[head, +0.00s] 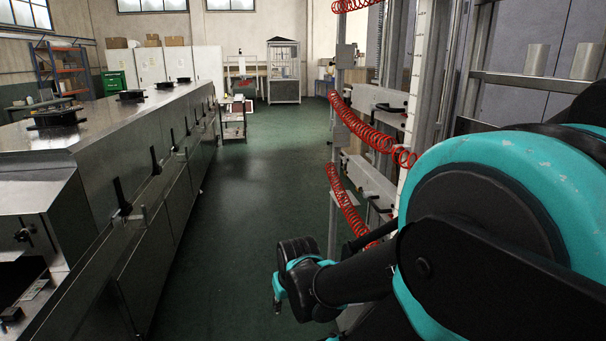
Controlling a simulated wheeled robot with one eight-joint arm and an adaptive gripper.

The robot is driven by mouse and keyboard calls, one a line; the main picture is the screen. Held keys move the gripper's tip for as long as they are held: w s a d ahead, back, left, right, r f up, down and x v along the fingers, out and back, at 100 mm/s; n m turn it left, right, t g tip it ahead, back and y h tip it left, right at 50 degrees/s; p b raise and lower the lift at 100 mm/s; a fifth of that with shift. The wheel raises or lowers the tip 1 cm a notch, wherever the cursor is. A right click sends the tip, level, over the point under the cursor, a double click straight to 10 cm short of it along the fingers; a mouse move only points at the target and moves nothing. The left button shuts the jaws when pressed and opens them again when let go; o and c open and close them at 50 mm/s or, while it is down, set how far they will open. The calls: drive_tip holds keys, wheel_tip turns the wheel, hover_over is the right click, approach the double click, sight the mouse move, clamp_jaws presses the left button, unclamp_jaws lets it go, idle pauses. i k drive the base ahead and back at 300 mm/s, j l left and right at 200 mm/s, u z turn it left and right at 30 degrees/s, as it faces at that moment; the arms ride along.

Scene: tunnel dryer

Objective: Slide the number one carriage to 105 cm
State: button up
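A tall metal frame with upright rails stands right of the aisle. A pale upright scale strip (418,65) with small dark marks runs along it; its figures are too small to read. Two pale carriage-like blocks with dark handles show on the frame, an upper one (372,104) and a lower one (366,178). I cannot read a number on either, so I cannot tell which is number one. My arm reaches down and left, in front of the frame's lower part. Its wrist end is at the bottom centre, left of the blocks and apart from them; the gripper fingers cannot be made out.
Red coiled hoses (366,128) hang along the frame beside the blocks. A long steel dryer housing (110,150) with dark handles lines the left. The green floor (255,190) between is clear. A small cart (233,125) and a cabinet (284,75) stand farther back.

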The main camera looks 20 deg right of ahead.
sight(362, 173)
drive_tip(key=z, duration=1)
